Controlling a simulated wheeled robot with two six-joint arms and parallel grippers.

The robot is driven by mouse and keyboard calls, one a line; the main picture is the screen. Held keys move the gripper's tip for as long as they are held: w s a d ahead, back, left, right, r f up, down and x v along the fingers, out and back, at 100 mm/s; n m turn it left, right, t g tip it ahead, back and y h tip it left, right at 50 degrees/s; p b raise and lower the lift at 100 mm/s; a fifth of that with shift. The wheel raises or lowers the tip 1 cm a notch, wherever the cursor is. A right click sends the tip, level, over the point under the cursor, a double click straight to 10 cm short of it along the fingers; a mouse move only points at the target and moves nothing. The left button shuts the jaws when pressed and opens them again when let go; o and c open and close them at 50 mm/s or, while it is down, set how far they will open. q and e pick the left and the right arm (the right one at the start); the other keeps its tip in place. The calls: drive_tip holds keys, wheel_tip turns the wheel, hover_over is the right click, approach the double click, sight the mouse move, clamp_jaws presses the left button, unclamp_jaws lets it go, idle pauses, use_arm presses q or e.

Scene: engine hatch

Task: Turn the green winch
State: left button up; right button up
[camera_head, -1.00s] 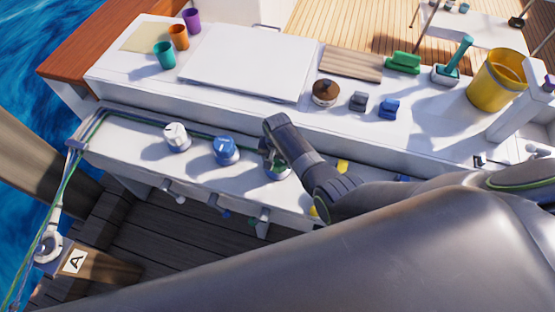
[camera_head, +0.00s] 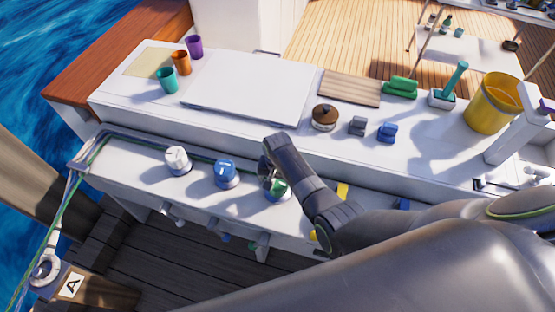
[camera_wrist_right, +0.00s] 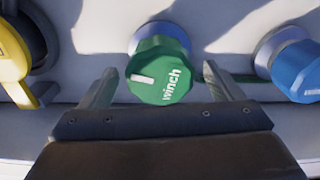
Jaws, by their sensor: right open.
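The green winch (camera_wrist_right: 158,68) is a round knob with a white mark and the word "winch", seen in the right wrist view between my right gripper's fingers. In the head view the green winch (camera_head: 278,189) is partly hidden by my right gripper (camera_head: 268,168). In the right wrist view my right gripper (camera_wrist_right: 160,88) is open, one finger on each side of the knob. I cannot tell whether the fingers touch it. My left gripper is not in view.
A blue knob (camera_head: 226,173) and a white knob (camera_head: 177,160) stand left of the winch on the same ledge. A yellow handle (camera_wrist_right: 14,60) is at the wrist view's left. The raised counter behind holds a white hatch (camera_head: 247,84) and a brown-topped knob (camera_head: 325,116).

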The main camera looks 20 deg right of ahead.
sight(278, 183)
wheel_tip(278, 183, up, 15)
idle(0.4)
drive_tip(key=shift+s+f, duration=0.15)
idle(0.4)
